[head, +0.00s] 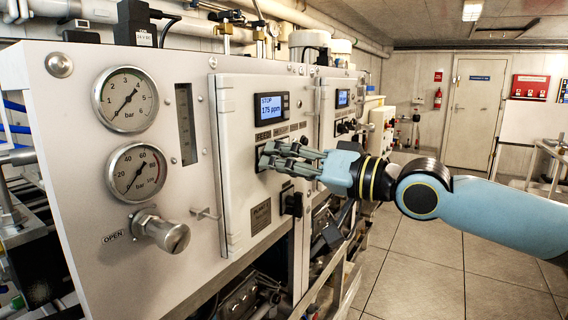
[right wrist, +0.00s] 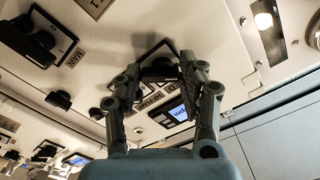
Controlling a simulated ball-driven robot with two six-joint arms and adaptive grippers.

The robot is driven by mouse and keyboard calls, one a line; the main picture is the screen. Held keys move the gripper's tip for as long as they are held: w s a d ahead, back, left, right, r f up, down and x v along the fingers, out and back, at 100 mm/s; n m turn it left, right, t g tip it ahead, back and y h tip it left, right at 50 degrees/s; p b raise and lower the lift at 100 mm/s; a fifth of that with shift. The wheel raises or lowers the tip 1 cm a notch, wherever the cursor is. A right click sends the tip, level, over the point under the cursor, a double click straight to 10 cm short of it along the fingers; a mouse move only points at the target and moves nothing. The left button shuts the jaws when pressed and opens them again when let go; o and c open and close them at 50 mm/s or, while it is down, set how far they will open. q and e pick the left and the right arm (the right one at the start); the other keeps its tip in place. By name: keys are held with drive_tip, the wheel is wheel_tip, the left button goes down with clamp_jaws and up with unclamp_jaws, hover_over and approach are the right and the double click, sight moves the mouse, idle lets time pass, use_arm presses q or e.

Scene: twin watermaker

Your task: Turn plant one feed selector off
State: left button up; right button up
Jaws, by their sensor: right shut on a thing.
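My right gripper (head: 268,156) reaches in from the right to the front panel of the nearest white cabinet, below its small display (head: 270,107). In the right wrist view, its two fingers stand on either side of a dark knob (right wrist: 158,73) on a black-edged plate and are shut on it. I take this knob to be the feed selector, but its label and the position it points to cannot be read. The fingers hide most of it in the head view. My left gripper is not in view.
The display reads STOP, 175 ppm. A black switch (head: 292,203) sits below my gripper; the wrist view shows a MAIN label beside a black switch (right wrist: 32,42). Two gauges (head: 126,99) and a metal knob marked OPEN (head: 162,232) are left. Floor (head: 430,265) is clear at right.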

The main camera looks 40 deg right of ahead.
drive_tip(key=shift+c, duration=0.7)
drive_tip(key=shift+n, duration=0.8)
drive_tip(key=o, duration=1.2)
drive_tip(key=shift+c, duration=0.2)
